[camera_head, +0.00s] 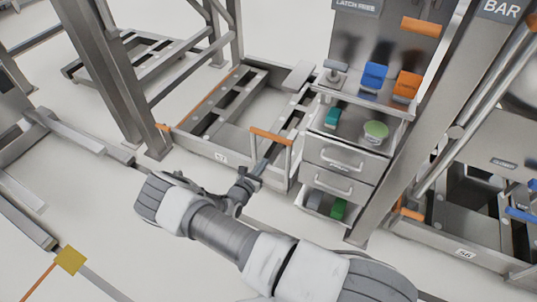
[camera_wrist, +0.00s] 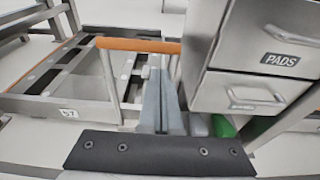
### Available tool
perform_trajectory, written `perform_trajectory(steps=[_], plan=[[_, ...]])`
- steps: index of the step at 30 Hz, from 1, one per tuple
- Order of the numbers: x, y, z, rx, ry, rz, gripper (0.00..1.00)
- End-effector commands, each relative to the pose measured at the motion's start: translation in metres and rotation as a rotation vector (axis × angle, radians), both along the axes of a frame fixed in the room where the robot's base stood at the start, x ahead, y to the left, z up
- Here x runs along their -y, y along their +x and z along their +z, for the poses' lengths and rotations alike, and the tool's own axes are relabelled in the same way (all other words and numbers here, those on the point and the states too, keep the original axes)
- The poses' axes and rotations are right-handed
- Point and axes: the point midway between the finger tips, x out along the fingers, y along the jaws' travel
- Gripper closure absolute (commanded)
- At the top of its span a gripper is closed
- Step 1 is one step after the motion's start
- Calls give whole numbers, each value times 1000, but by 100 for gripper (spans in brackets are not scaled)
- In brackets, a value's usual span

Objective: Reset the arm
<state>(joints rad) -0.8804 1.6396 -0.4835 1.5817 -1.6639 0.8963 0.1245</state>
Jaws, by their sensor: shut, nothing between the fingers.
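My arm reaches in from the bottom right of the head view. My gripper (camera_head: 254,173) points away toward the low metal frame and the drawer cabinet. In the wrist view my gripper (camera_wrist: 161,75) shows its two grey fingers side by side, shut and empty. An orange bar (camera_wrist: 138,45) on two upright posts stands just beyond the fingertips. The same orange bar (camera_head: 270,135) shows in the head view. Whether the fingers touch it cannot be told.
The cabinet (camera_head: 340,160) has drawers, one labelled PADS (camera_wrist: 290,60), and blue and orange items on top. A low frame (camera_head: 215,152) marked 57 lies at its left. Steel posts (camera_head: 105,70) stand at left. Pale floor (camera_head: 90,210) is open at lower left.

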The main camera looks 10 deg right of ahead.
Motion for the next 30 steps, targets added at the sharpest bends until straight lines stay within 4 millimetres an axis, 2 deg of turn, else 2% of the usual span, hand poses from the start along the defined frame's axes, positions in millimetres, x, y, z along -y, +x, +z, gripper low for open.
perform_trajectory(steps=[3, 10, 14, 17, 22, 30], plan=[[-5, -7, 2, -2, 0, -1, 100], [-5, -8, 2, 0, 2, -3, 100], [-3, -6, 15, 19, 33, -45, 100], [5, -5, 38, 55, 95, -132, 100], [23, -9, 91, 133, 246, -337, 100], [52, -32, 168, 247, 493, -651, 100]])
